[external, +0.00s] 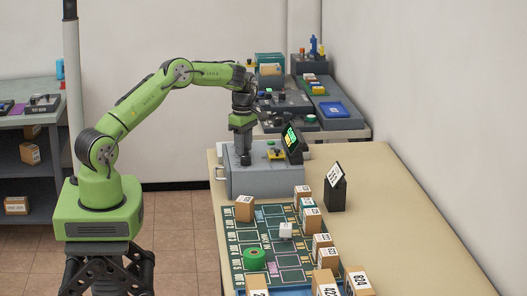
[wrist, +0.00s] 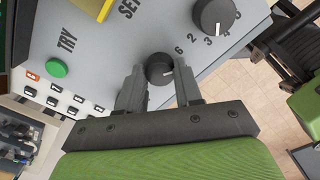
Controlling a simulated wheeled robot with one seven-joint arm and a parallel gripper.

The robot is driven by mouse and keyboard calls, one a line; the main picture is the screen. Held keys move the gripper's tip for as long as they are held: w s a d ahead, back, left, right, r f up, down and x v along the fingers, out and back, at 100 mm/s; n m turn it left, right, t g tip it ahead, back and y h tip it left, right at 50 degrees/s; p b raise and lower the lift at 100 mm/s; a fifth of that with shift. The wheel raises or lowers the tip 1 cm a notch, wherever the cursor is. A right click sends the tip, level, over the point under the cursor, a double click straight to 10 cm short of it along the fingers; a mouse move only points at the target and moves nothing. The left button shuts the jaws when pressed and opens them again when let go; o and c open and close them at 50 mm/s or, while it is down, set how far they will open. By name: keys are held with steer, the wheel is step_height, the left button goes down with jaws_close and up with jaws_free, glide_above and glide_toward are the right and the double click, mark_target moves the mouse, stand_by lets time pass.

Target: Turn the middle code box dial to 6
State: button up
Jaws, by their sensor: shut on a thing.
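The grey code box (external: 265,183) stands at the far left end of the long table. My gripper (external: 244,160) points straight down at its top. In the wrist view my gripper (wrist: 160,78) has its fingers on both sides of a round black dial (wrist: 157,64) and is shut on it. I cannot tell which digit the held dial's mark points to.
A dark board (external: 270,245) with several cartons, a green roll (external: 254,260) and a black sign stand (external: 337,192) occupy the table nearer the camera.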

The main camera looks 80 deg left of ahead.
steer(key=shift+r+n+b, duration=0.1)
steer(key=shift+n+b, duration=0.25)
steer(key=shift+n, duration=0.85)
steer(key=o, duration=1)
steer(key=shift+o, duration=0.2)
step_height(320, 180, up, 16)
steer(key=p, duration=0.6)
